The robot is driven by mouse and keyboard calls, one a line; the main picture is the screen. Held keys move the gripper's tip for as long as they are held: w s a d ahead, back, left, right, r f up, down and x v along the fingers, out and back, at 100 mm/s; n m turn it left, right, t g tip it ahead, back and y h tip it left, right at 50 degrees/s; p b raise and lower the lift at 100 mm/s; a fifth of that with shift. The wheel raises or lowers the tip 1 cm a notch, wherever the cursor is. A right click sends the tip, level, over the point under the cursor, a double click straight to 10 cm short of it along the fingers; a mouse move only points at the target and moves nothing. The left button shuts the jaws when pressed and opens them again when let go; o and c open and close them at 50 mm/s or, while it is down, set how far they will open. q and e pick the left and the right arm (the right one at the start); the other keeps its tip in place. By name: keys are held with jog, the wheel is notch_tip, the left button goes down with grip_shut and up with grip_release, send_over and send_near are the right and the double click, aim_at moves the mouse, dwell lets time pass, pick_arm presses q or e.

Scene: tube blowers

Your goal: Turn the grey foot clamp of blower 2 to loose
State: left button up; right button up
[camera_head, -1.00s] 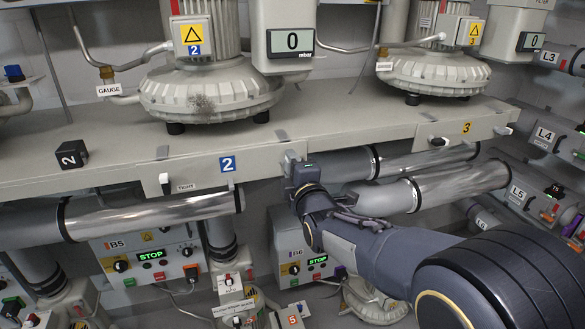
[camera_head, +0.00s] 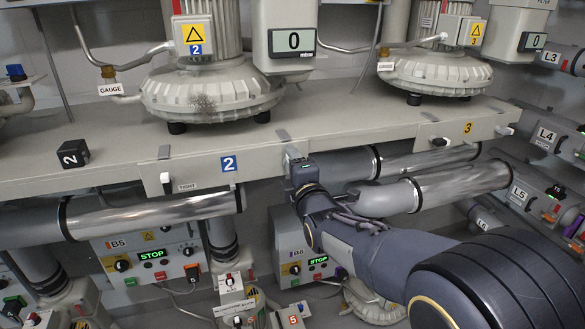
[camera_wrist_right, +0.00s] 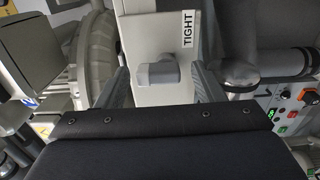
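Blower 2 (camera_head: 210,92) stands on the long beige bench (camera_head: 120,178), with a blue 2 plate on the front face. The grey foot clamp (camera_wrist_right: 158,73) shows in the right wrist view, on a light panel beside a TIGHT label (camera_wrist_right: 188,30). My right gripper (camera_head: 297,164) is at the bench front, right of the 2 plate. Its fingers stand apart, one on each side of the grey clamp, with gaps showing. In the head view the gripper hides this clamp. My left gripper is not in view.
Shiny tubes (camera_head: 150,216) run below the bench. Control boxes B5 (camera_head: 150,258) and B6 (camera_head: 310,265) hang lower down. Blower 3 (camera_head: 435,75) stands to the right.

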jog(key=v, duration=0.7)
jog(key=shift+s+d+b, duration=0.15)
jog(key=shift+s+b, duration=0.2)
jog(key=s+d+f+m+g, duration=0.3)
jog(key=s+d+f+m, duration=0.15)
jog(key=d+m, duration=0.2)
jog(key=s+d+f+m+g, duration=0.3)
jog(key=s+d+f+m, duration=0.15)
jog(key=d+m, duration=0.2)
jog(key=s+d+f+m+g, duration=0.1)
jog(key=s+d+m, duration=0.1)
jog(key=s, duration=0.5)
jog(key=s+d+f+m+g+h, duration=0.1)
jog(key=s+d+f+m+g, duration=0.1)
jog(key=s+m, duration=0.3)
jog(key=s+d+f+m+g, duration=0.1)
jog(key=s+f+m+g, duration=0.1)
jog(key=s, duration=0.7)
jog(key=shift+d+f+m+h, duration=0.2)
jog(key=shift+d+m+h, duration=0.2)
jog(key=shift+m, duration=0.3)
